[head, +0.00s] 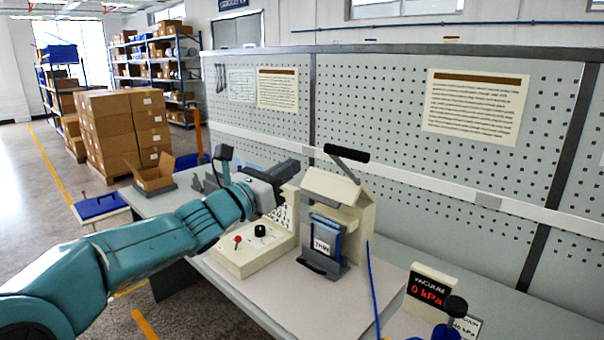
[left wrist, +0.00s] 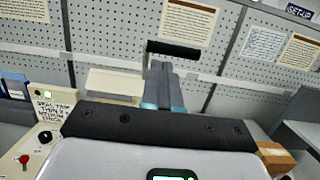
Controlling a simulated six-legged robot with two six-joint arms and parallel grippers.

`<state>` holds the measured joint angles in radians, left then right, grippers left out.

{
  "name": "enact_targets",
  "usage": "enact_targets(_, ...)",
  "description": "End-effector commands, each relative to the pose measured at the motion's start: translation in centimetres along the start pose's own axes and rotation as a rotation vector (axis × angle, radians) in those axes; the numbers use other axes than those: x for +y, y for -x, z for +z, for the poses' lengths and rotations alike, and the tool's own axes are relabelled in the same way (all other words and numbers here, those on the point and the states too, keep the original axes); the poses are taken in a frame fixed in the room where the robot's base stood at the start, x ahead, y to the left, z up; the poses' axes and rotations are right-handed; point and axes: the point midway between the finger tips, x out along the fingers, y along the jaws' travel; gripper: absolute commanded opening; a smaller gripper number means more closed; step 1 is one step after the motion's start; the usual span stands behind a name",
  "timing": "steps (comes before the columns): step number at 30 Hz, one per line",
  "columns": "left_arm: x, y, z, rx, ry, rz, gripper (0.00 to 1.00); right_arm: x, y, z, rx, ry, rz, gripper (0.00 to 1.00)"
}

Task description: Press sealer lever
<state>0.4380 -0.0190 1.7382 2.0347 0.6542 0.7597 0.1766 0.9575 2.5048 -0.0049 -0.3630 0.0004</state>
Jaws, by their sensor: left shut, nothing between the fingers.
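The sealer (head: 337,188) is a beige machine with a sloped top on the workbench. Its lever (head: 347,153) has a black grip and sticks up to the left above the top. In the left wrist view the black lever grip (left wrist: 173,48) lies crosswise just beyond the fingertips. My left gripper (head: 292,167) is shut and empty, to the left of the sealer and slightly below the lever grip. In the left wrist view its closed fingers (left wrist: 160,75) point toward the grip; I cannot tell whether they touch it. My right gripper is not in view.
A beige control box (head: 250,250) with red and black knobs stands left of the sealer. A blue-framed labelled piece (head: 322,240) sits in the sealer's front. A vacuum display (head: 430,290) reads 0 kPa at right. A pegboard (head: 400,110) closes off the back.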

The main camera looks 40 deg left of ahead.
Motion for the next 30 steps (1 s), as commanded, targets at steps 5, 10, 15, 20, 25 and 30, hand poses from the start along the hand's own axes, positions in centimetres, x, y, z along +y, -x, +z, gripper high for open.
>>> enact_targets(5,0.1,2.0,0.6,0.000,0.000,0.001,0.00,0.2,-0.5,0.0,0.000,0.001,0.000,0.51)
enact_targets(10,0.0,2.5,0.8,0.002,0.002,0.000,0.00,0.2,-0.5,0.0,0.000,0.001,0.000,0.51)
enact_targets(15,0.0,2.5,0.8,0.002,0.002,0.001,0.00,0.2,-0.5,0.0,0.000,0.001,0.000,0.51)
enact_targets(20,0.0,2.6,0.8,0.002,0.001,0.001,0.00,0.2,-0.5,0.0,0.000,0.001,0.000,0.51)
enact_targets(25,0.0,2.6,0.7,0.005,0.000,0.000,0.00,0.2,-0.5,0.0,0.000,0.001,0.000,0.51)
enact_targets(30,-1.2,1.6,-5.0,0.141,-0.056,-0.041,0.00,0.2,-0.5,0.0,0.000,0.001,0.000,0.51)
